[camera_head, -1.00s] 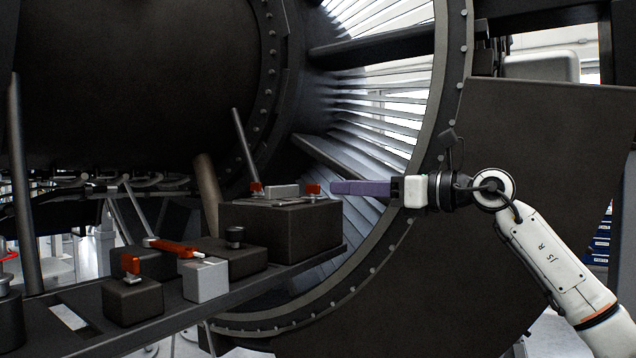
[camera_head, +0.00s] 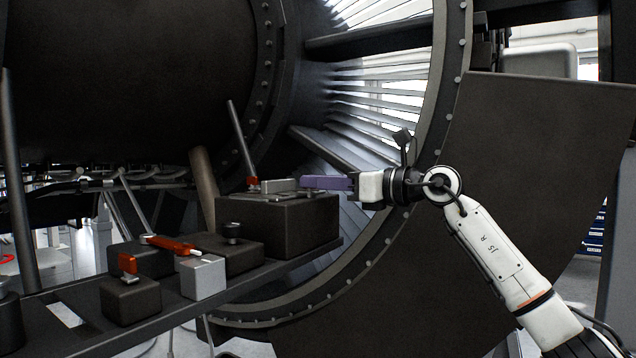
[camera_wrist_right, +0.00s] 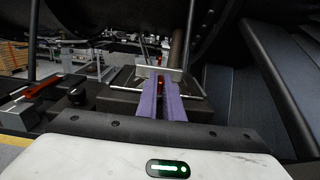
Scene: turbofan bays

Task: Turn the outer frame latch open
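The latch (camera_head: 280,185) is a light grey bar with red end pieces on top of a large dark box (camera_head: 275,225) in the head view. I take it for the outer frame latch. My right gripper (camera_head: 303,183) reaches in from the right with long purple fingers, level with the bar's right end, and covers the right red piece there. In the right wrist view, the fingers (camera_wrist_right: 163,85) are slightly parted with a red piece (camera_wrist_right: 163,79) showing between their tips. The grey bar (camera_wrist_right: 157,72) lies just past them. I cannot tell whether they touch it. My left gripper is out of view.
A shelf (camera_head: 185,308) carries smaller blocks: a dark one with a red tab (camera_head: 128,264), a white one (camera_head: 203,277) by a red lever (camera_head: 172,244), and a black knob (camera_head: 232,231). A slanted rod (camera_head: 242,140) rises behind the box. The large ring (camera_head: 452,110) stands behind my wrist.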

